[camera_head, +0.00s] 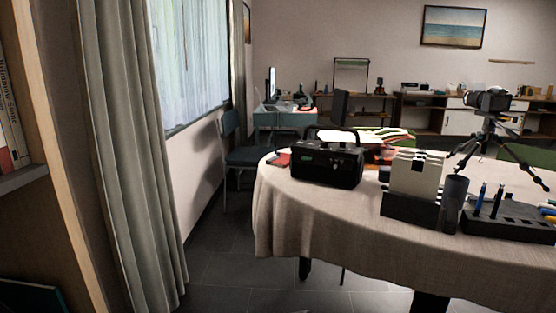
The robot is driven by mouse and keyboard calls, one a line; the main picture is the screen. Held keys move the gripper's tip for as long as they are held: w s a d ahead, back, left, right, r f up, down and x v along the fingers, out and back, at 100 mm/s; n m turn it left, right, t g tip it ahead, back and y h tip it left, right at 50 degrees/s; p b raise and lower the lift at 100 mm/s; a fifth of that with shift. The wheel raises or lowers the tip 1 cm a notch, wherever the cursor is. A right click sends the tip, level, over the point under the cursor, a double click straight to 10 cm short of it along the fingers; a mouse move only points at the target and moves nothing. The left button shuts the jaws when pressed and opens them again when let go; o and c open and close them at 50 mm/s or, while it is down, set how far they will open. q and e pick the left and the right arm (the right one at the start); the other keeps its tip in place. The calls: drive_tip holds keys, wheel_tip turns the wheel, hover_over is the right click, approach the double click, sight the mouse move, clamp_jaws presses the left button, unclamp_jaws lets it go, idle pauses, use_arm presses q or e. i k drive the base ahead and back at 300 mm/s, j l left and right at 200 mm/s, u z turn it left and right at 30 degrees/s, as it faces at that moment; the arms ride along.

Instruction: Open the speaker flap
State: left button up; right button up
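A black box-shaped speaker (327,164) with a raised carry handle stands upright on the cloth-covered table (290,222), near its left end. Its front faces me and has small controls and a faint lit display. I cannot tell a flap apart on it at this size. Neither of my grippers shows in the head view.
A black camera on a tripod (487,125), a card holder (411,206), a dark cylinder (453,205) and a pen organizer (511,222) stand on the table's right side. A curtain (122,150) and shelf are at left. Dark tiled floor (215,260) lies open between them.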

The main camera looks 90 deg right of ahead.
sight(342, 144)
drive_tip(key=z, duration=3.15)
